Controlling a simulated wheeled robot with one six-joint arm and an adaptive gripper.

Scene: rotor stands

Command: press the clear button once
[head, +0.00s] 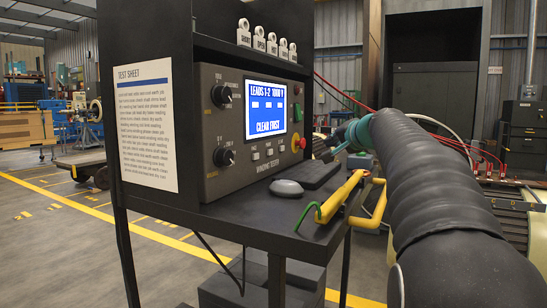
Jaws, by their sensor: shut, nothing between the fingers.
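The winding tester (250,180) stands in a dark cabinet, its grey front panel turned toward the right. Its lit blue screen (266,108) reads "LEADS 1-2 1000 V" above and "CLEAR FIRST" below. Several small buttons (269,153) sit in a row under the screen. Their labels are too small to read, so I cannot tell which is the clear button. My gripper (327,154) is at the end of my dark arm, to the right of the panel and apart from the small buttons. Its fingers are small and dark here; they are shut and empty.
A grey dome (287,187) and a yellow rod with a green hook (342,193) lie on the shelf (252,221) below. A test sheet (146,125) hangs at left.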

